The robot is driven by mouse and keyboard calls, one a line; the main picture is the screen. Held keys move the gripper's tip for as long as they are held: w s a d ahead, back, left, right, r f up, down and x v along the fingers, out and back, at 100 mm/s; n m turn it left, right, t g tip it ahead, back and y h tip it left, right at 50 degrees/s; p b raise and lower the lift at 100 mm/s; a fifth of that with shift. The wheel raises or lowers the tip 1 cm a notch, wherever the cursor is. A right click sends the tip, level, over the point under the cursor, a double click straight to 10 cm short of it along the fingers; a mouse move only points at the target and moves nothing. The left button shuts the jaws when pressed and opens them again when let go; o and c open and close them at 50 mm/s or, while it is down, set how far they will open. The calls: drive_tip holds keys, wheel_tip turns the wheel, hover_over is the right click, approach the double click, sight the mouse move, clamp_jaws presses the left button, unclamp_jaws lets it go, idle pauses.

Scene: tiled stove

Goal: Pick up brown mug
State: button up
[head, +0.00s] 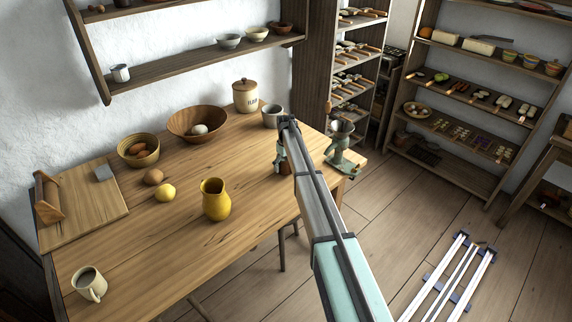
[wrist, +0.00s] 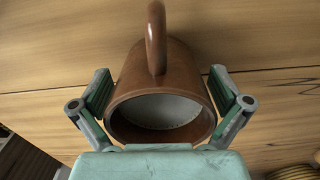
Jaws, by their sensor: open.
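The brown mug (wrist: 128,78) fills the middle of the wrist view, with its pale inside facing the camera and its handle pointing up in the picture. My gripper (wrist: 160,78) is open, one finger on each side of the mug. Narrow gaps seem to show between the fingers and the mug wall; I cannot tell whether either finger touches it. In the head view my gripper (head: 281,154) is low over the right part of the wooden table, and my arm hides most of the mug there.
A grey pot (head: 271,116) and a green metal grinder (head: 341,150) stand close to my gripper on the table (head: 130,245). A yellow jug (head: 215,199), a lemon (head: 165,192) and a cream mug (head: 89,284) are further left. The table's front right edge is close.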

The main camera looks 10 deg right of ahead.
drive_tip(key=shift+s, duration=0.1)
drive_tip(key=c, duration=1.2)
drive_tip(key=shift+r, duration=0.15)
